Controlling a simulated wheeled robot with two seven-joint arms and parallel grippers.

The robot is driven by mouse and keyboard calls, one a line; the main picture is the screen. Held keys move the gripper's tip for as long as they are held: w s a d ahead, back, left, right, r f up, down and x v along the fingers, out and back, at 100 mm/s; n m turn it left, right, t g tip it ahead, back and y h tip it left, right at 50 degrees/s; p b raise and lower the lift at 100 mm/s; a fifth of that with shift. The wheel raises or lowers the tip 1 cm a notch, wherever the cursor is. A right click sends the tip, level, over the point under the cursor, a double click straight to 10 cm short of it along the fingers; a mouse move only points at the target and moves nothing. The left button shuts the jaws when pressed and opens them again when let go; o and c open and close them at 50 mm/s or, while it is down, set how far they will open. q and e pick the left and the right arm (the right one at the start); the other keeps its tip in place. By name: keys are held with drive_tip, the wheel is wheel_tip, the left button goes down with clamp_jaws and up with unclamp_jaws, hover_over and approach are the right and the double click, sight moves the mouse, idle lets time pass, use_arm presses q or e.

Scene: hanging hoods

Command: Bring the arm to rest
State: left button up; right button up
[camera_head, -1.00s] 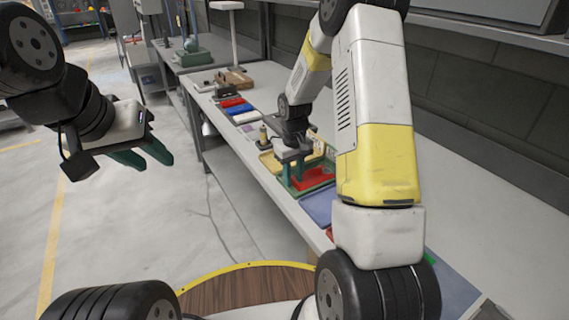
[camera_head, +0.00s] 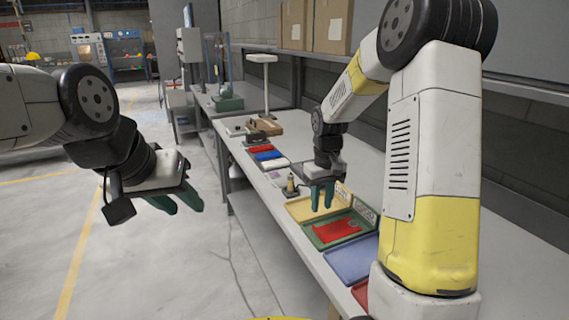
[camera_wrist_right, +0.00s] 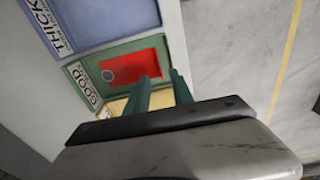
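My right gripper (camera_head: 322,207) hangs above the trays with its green fingers apart and empty. Its fingers also show in the right wrist view (camera_wrist_right: 160,75), with a gap between them. A flat red piece (camera_head: 337,230) lies in the green tray (camera_head: 312,238). In the right wrist view, the red piece (camera_wrist_right: 118,66) has a round grey mark, and the green tray (camera_wrist_right: 82,74) carries a "GOOD" label. My left gripper (camera_head: 184,208) is held out over the floor, away from the bench, with fingers apart and nothing between them.
A yellow tray (camera_head: 299,209) and a blue tray (camera_head: 345,267), labelled "THICK" in the wrist view, flank the green one on the bench (camera_head: 275,213). Red, blue and white pieces (camera_head: 265,156) and a small upright device (camera_head: 290,187) stand farther back. Floor on the left is clear.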

drive_tip(key=s+r+m+t+y, duration=0.1)
drive_tip(key=s+r+t, duration=0.2)
drive_tip(key=s+r, duration=0.75)
drive_tip(key=s+a+r+m+t, duration=0.1)
drive_tip(key=s+r, duration=0.2)
drive_tip(key=s, duration=0.3)
drive_tip(key=s+a+r+t+y, duration=0.1)
drive_tip(key=s+r, duration=0.3)
drive_tip(key=s, duration=0.2)
drive_tip(key=shift+m+t, duration=0.4)
